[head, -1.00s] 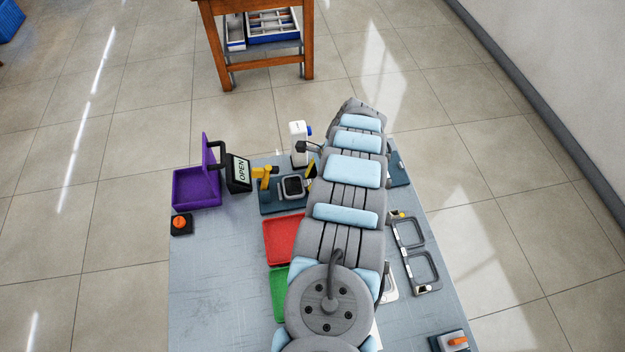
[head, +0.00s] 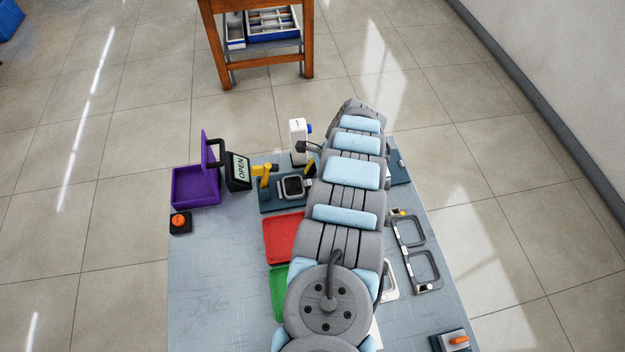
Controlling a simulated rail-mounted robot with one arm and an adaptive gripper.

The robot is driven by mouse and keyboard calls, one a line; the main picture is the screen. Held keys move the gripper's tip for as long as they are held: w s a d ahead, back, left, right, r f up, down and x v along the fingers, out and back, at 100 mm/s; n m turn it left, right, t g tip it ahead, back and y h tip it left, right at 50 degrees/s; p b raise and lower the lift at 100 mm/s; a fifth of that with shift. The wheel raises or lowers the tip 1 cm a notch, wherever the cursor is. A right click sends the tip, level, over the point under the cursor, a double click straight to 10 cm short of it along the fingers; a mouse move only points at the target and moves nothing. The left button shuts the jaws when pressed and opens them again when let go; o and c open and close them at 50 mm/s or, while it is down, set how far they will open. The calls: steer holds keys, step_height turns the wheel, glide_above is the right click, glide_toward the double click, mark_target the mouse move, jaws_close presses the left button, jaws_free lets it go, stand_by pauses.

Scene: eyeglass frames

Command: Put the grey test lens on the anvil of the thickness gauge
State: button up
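My arm reaches away from the camera across the middle of the table, and its links hide my gripper. I cannot make out the grey test lens; it may be behind the arm. A white upright device (head: 298,142) with a blue knob stands at the far edge, just left of the arm, and a dark piece juts from it toward the arm. It may be the thickness gauge, but I cannot tell. No anvil can be made out. A dark blue fixture (head: 270,204) with a square grey frame (head: 292,187) and a yellow clamp (head: 263,171) sits nearer.
A red tray (head: 281,240) and green tray (head: 279,285) lie left of the arm. A purple open box (head: 195,187), an OPEN sign (head: 238,171) and an orange button (head: 180,221) are at the left edge. Grey frames (head: 424,270) lie at right. The front left table is clear.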

steer(key=shift+r, duration=0.15)
steer(key=v, duration=1.1)
steer(key=shift+r, duration=0.35)
steer(key=shift+w+d, duration=0.1)
steer(key=shift+d, duration=0.05)
